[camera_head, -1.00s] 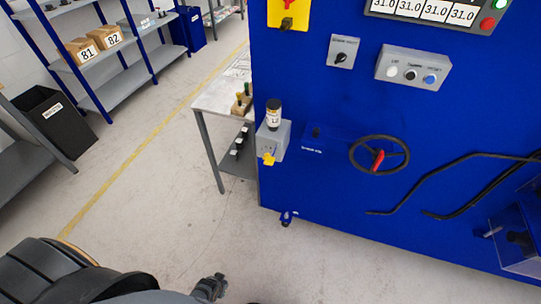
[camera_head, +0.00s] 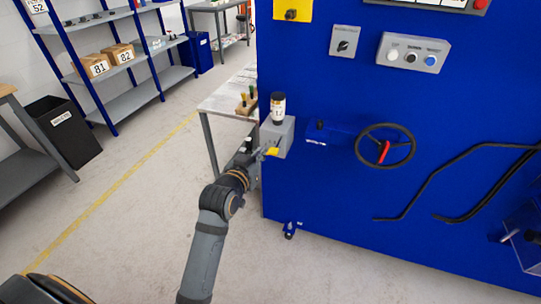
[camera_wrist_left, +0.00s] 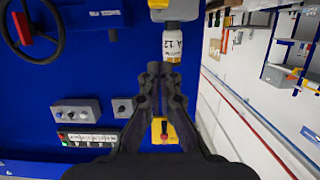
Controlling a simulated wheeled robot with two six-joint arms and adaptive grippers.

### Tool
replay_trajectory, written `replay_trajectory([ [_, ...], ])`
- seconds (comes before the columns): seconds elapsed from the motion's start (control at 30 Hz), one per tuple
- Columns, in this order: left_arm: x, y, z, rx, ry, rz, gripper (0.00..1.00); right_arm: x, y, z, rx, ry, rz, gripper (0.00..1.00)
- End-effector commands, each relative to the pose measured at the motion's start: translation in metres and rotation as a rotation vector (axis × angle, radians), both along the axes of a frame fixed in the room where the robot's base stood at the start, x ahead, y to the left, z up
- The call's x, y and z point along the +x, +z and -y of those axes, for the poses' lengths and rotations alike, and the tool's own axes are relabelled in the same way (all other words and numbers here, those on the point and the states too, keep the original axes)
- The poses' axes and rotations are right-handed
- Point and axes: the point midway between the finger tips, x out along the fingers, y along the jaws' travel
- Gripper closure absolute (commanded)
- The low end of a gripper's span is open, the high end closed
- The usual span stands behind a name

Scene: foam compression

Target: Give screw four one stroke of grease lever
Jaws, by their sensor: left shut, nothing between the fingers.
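The grease unit is a grey box (camera_head: 284,138) on the left end of the blue machine, with a dark-capped reservoir (camera_head: 278,108) on top. A yellow lever (camera_head: 271,151) sticks out low on the box's front. In the left wrist view, the labelled reservoir (camera_wrist_left: 173,45) lies just beyond the fingers and the yellow lever (camera_wrist_left: 158,4) is cut by the top edge. My left gripper (camera_head: 257,155) is shut and empty, close beside the lever; whether it touches is unclear. Its fingertips show together in the left wrist view (camera_wrist_left: 160,70). My right gripper is out of view.
A handwheel (camera_head: 385,146) with a red grip and dark bent hoses (camera_head: 460,165) are on the blue machine (camera_head: 330,210). A button panel (camera_head: 412,53) is above. A side table (camera_head: 225,98) stands behind my arm. Open floor (camera_head: 130,220) lies left.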

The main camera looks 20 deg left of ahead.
Motion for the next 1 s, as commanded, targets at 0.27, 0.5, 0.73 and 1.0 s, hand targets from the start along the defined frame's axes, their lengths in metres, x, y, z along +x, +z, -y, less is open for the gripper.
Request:
replay_trajectory([
  [0.27, 0.004, -0.001, 0.0, 0.0, 0.0, -0.002, 1.0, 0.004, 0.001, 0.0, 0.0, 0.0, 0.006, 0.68],
  [0.5, 0.043, -0.009, 0.002, 0.001, -0.001, -0.001, 1.0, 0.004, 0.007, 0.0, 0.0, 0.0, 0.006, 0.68],
  [0.73, 0.092, -0.022, 0.003, 0.0, 0.0, -0.002, 1.0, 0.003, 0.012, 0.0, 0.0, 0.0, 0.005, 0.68],
  [1.0, 0.097, -0.058, 0.003, 0.0, 0.0, -0.003, 1.0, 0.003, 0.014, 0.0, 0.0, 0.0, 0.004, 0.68],
])
